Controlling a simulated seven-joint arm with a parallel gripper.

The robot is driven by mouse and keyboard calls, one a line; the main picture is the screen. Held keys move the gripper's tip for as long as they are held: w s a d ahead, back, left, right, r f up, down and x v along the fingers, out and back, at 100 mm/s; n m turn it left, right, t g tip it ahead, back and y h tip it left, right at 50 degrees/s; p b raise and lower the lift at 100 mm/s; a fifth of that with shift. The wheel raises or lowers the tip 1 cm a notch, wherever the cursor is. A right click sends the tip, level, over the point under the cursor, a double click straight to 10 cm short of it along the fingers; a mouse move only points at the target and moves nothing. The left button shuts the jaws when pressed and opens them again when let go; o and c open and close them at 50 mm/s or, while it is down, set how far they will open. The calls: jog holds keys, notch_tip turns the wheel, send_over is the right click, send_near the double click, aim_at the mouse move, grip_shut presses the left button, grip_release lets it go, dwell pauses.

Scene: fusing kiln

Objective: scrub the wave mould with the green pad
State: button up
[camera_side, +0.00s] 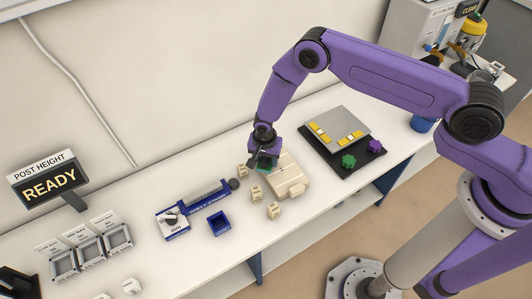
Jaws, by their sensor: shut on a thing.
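My gripper (262,163) points down at the middle of the bench, shut on a dark green pad (265,166). The pad is small here and partly hidden by the fingers. A cream block (284,177), which looks like the wave mould, lies directly right of the gripper. The pad is at the block's upper left edge. I cannot tell whether it touches the block or hangs just above it.
Several small cream posts (256,192) stand close left of the block. A blue gauge (195,208) and a blue open box (217,223) lie further left. A black tray (345,176) with a grey plate (337,128), green piece (348,161) and purple piece (374,146) is right. A "READY" sign (48,182) stands left.

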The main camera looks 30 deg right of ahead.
jog(key=shift+d+f, duration=0.35)
jog(key=shift+f, duration=0.2)
jog(key=shift+d+f, duration=0.3)
jog(key=shift+f, duration=0.2)
jog(key=shift+c, duration=0.5)
jog(key=shift+s+d, duration=0.15)
jog(key=shift+d, duration=1.3)
jog(key=a, duration=0.4)
jog(key=shift+a, duration=0.1)
jog(key=shift+r, duration=4.15)
